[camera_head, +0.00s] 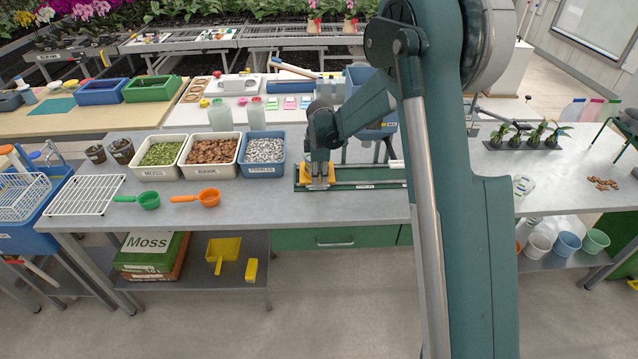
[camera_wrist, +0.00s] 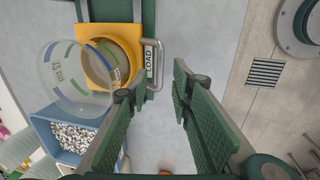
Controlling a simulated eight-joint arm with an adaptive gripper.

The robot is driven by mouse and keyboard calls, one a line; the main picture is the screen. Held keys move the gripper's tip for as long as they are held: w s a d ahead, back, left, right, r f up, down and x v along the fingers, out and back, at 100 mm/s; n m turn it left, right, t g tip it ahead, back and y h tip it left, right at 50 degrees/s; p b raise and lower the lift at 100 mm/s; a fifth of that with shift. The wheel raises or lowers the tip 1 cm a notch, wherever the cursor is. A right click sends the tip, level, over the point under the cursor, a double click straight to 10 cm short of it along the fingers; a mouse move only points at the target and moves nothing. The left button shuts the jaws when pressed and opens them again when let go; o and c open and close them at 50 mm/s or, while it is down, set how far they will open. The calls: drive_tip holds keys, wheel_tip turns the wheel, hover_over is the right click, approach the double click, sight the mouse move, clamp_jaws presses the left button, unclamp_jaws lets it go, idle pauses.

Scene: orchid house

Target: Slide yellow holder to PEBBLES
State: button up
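The yellow holder (camera_head: 303,180) sits at the left end of a dark green slide rail (camera_head: 375,184) on the grey bench. In the wrist view, the yellow holder (camera_wrist: 112,12) has a round ring and a clear cup (camera_wrist: 62,75) that appears to stand in it. A metal bar handle (camera_wrist: 158,58) stands at its side, next to a "LOAD" label (camera_wrist: 150,62). A "PEBBLES" label (camera_head: 366,187) is on the rail's front, right of the holder.
Left of the rail stand a blue pebble tray (camera_head: 284,171), a bark tray (camera_head: 210,171) and a moss tray (camera_head: 153,171). Green (camera_head: 149,200) and orange (camera_head: 209,197) scoops lie in front. Potted plants (camera_head: 525,136) stand at right. The bench front is clear near the rail.

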sight(319, 186)
drive_tip(key=shift+w+f, duration=0.25)
drive_tip(key=shift+f, duration=1.05)
drive_tip(key=shift+w+f, duration=0.25)
drive_tip(key=shift+f, duration=1)
clamp_jaws()
